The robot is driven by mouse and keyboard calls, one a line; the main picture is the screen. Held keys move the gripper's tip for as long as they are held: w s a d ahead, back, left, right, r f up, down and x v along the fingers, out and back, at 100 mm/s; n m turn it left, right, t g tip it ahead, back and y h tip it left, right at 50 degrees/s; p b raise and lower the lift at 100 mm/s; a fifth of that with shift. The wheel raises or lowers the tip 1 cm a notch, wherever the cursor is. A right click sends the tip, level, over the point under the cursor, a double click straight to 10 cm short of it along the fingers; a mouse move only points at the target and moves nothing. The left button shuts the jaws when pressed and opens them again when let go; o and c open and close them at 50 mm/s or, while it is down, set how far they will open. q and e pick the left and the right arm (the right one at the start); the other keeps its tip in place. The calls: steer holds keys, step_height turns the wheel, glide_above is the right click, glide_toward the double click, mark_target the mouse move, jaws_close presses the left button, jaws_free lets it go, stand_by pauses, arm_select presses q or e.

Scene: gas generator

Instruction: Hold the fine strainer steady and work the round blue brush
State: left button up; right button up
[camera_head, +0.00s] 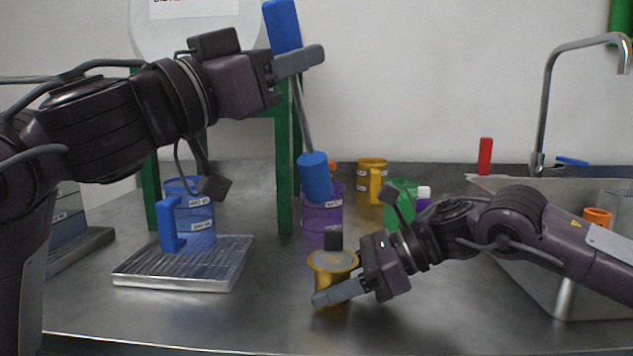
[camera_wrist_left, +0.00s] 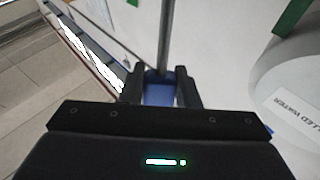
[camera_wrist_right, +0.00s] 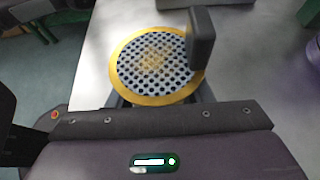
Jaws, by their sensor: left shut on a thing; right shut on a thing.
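The round blue brush (camera_head: 315,176) has a blue handle (camera_head: 282,26), a thin metal shaft and a blue cylindrical head. My left gripper (camera_head: 298,62) is shut on its handle, which also shows in the left wrist view (camera_wrist_left: 158,94). The brush hangs slightly tilted, its head above and a little left of the strainer, apart from it. The fine strainer (camera_head: 333,262) is a yellow-rimmed cup with a perforated grey disc, seen from above in the right wrist view (camera_wrist_right: 155,66). Yellow-brown residue lies on the disc. My right gripper (camera_head: 338,268) is shut on the strainer close to the counter.
A metal rack tray (camera_head: 130,275) with a blue-handled item stands at left, a blue beaker (camera_head: 190,205) behind it. Purple (camera_head: 322,222), yellow (camera_head: 372,178) and green (camera_head: 400,203) containers stand behind the strainer. A sink (camera_head: 545,275) with a tap is at right. The front counter is clear.

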arm_select(q)
steer(key=shift+w+d+f, duration=0.15)
steer(key=shift+w+f, duration=0.15)
steer(key=shift+f, duration=0.3)
